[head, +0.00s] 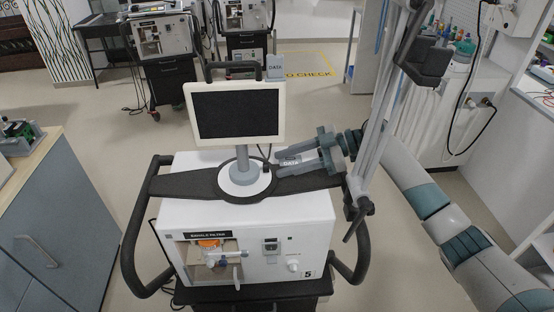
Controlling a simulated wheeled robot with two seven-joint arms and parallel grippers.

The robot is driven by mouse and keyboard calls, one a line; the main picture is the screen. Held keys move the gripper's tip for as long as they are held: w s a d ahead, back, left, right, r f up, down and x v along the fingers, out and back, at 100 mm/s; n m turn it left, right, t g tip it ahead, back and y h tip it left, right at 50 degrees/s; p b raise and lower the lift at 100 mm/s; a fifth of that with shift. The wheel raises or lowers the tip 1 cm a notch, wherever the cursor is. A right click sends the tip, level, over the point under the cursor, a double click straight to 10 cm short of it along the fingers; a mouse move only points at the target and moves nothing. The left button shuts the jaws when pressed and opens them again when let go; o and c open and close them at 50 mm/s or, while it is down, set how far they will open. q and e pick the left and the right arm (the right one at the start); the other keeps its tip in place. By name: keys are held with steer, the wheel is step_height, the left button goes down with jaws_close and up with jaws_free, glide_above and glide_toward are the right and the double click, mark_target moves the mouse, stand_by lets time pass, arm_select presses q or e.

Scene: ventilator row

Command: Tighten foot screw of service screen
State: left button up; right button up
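The service screen (236,115) has a cream frame and a dark display. It stands upright on a grey post with a round pale foot (243,180) on top of the white ventilator (250,216). A small dark part (266,168) shows at the right side of the foot; I cannot tell whether it is the foot screw. My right gripper (279,162) comes in from the right, low over the dark top plate. My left gripper is not in view.
Dark handles (135,235) curve around the ventilator's sides. A grey pole (385,100) with a dark clamp rises close to my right arm. A cabinet (60,210) stands at left. More ventilators (163,38) stand behind, with open floor between.

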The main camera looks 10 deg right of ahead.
mark_target(266, 168)
steer(key=shift+p+x, duration=0.4)
steer(key=shift+x, duration=1.1)
jaws_close()
steer(key=shift+w, duration=0.1)
